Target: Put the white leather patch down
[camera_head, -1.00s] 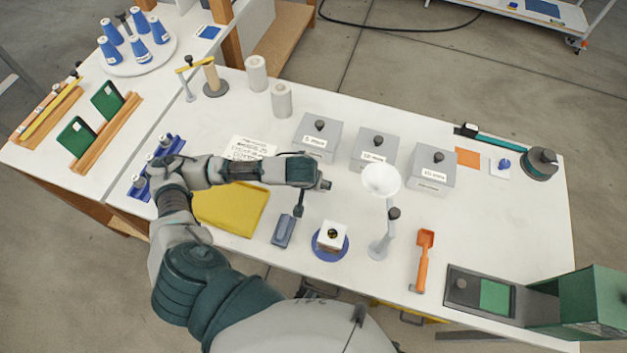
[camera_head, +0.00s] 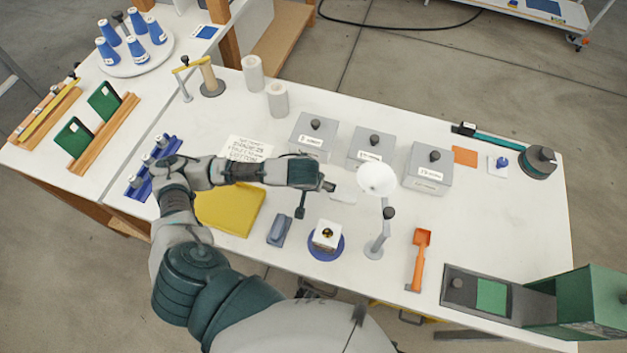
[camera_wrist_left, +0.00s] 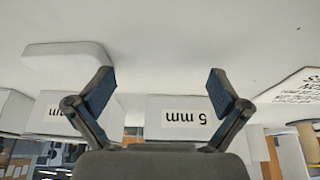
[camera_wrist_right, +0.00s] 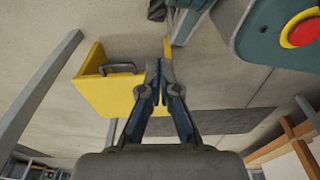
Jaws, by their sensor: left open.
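The white leather patch (camera_head: 343,193) is a pale slab on the white table, just right of my left gripper (camera_head: 326,187) in the head view.
Grey lidded boxes (camera_head: 312,137) stand behind the patch. A white block on a blue disc (camera_head: 327,237), a grey-blue block (camera_head: 280,230) and a yellow folded sheet (camera_head: 230,212) lie nearer the front.

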